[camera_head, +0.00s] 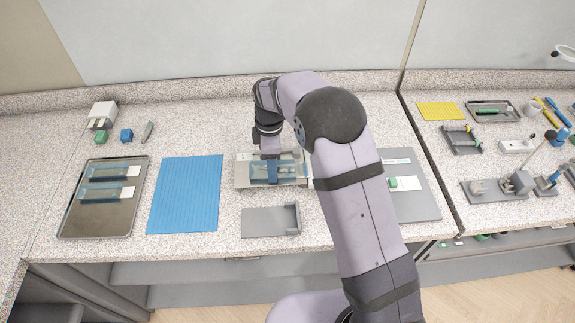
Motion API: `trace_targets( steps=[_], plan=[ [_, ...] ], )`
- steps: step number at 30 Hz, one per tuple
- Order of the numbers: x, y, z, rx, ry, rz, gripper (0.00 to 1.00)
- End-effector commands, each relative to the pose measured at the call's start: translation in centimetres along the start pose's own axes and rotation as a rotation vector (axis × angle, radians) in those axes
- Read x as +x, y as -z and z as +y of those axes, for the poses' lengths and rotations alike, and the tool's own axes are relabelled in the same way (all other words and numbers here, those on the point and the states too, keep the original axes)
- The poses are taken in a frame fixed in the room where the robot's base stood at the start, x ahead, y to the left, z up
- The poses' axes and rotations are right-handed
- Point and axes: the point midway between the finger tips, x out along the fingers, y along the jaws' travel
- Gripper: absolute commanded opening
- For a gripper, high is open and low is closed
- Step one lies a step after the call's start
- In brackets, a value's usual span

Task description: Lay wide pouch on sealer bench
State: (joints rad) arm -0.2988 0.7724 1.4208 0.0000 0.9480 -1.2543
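A translucent blue pouch (290,172) with pale contents lies across or just above a grey, flat-topped unit (242,181) in the middle of the counter, which looks like the sealer bench. My gripper (272,178) points down at the pouch's middle. Its fingers overlap the pouch, and I cannot tell whether they are shut on it or whether the pouch touches the unit. Two more blue-and-white pouches, an upper one (105,173) and a lower one (98,192), lie in a dark tray (95,223) at the left.
A blue ribbed mat (186,195) lies bare between tray and unit. A grey plate with a raised edge (268,222) sits in front. A grey panel (413,205) is right of my arm, partly hidden. Small blocks (126,135) and a white box (103,114) stand back left.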

Motion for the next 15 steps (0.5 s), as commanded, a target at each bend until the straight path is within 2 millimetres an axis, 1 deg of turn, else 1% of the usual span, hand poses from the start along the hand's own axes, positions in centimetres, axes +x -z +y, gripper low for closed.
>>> trace_targets(
  steps=[13,14,15],
  plan=[
    [-0.02,0.35,-0.17,0.0,0.0,0.0,0.19],
    [-0.02,0.35,-0.17,0.0,0.0,0.0,0.55],
    [-0.02,0.34,-0.17,0.0,0.0,0.0,0.64]
  ],
)
